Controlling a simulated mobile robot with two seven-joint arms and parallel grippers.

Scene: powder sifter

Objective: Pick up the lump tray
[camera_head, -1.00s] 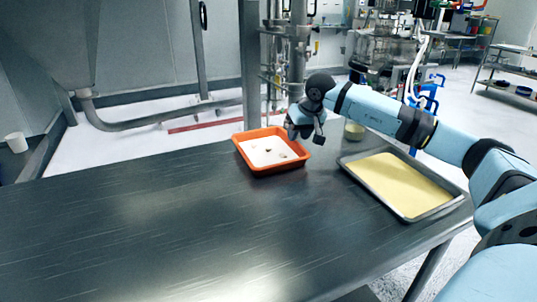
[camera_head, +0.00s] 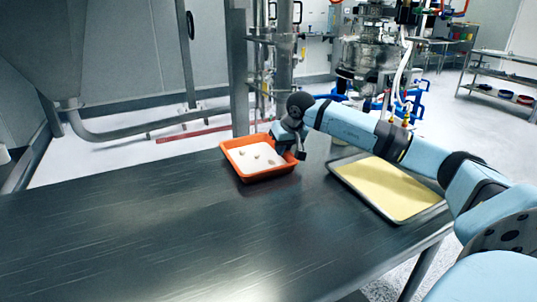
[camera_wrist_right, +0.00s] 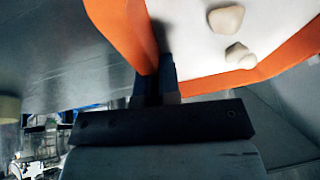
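The lump tray (camera_head: 272,176) is an orange tray with white powder and several pale lumps. It sits on the dark metal table near its far edge. My right gripper (camera_head: 297,148) is at the tray's right wall in the head view, its fingers partly hidden by the wrist. In the right wrist view, its two dark fingers (camera_wrist_right: 155,88) are close together with the orange wall (camera_wrist_right: 120,28) between them, one inside and one outside. They look shut on the wall. Two lumps (camera_wrist_right: 226,19) show on the powder there. My left gripper is not in view.
A metal tray of yellow powder (camera_head: 391,187) lies to the right, under my right forearm. The table (camera_head: 150,235) is clear to the left and in front. A steel post (camera_head: 238,75) and pipework stand behind the table.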

